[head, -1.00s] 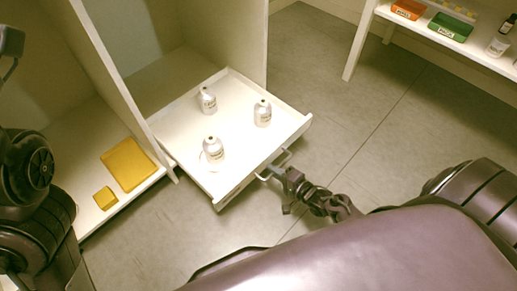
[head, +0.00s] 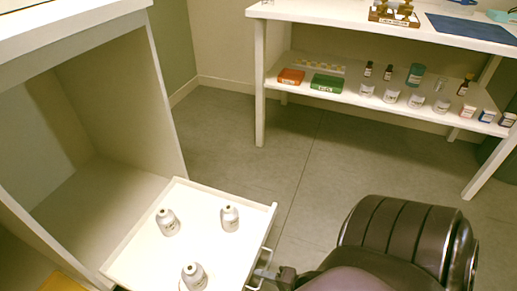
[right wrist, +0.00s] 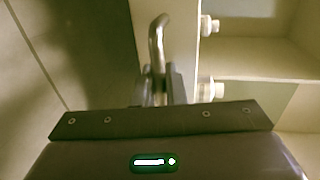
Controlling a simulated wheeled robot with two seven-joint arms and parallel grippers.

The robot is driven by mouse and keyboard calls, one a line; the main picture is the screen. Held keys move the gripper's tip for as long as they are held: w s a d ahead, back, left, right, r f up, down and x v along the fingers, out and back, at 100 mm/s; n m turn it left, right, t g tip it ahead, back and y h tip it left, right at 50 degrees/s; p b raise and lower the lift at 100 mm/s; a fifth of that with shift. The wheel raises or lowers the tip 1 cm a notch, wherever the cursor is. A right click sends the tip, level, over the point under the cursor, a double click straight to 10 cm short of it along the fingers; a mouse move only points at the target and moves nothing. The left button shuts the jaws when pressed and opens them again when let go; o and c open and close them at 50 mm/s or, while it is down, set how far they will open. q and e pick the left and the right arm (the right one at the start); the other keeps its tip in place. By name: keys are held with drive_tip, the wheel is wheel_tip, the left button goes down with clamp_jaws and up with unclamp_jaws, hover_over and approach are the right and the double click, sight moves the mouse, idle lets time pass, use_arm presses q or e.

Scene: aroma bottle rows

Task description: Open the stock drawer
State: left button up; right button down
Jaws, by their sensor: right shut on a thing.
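The white stock drawer (head: 198,240) is pulled out of its cabinet at the lower left of the head view. Three silver-white bottles stand upright in it: one at the back left (head: 167,223), one at the right (head: 230,219), one at the front (head: 194,277). The drawer's handle (head: 265,262) is on its front face. My right gripper (head: 267,274) is shut on this handle; the right wrist view shows the bar (right wrist: 157,40) between the fingers (right wrist: 163,82). My left gripper is not in view.
A white shelf table (head: 350,97) stands at the back right, with an orange box (head: 291,76), a green box (head: 327,84), jars and dark bottles on its lower shelf. A yellow item (head: 60,283) shows at the lower left. The grey floor (head: 310,150) between is clear.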

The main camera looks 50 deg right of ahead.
drive_tip(key=c, duration=1.6)
unclamp_jaws()
drive_tip(key=shift+o, duration=0.2)
drive_tip(key=p+v, duration=0.2)
drive_tip(key=v, duration=0.6)
drive_tip(key=shift+f, duration=0.1)
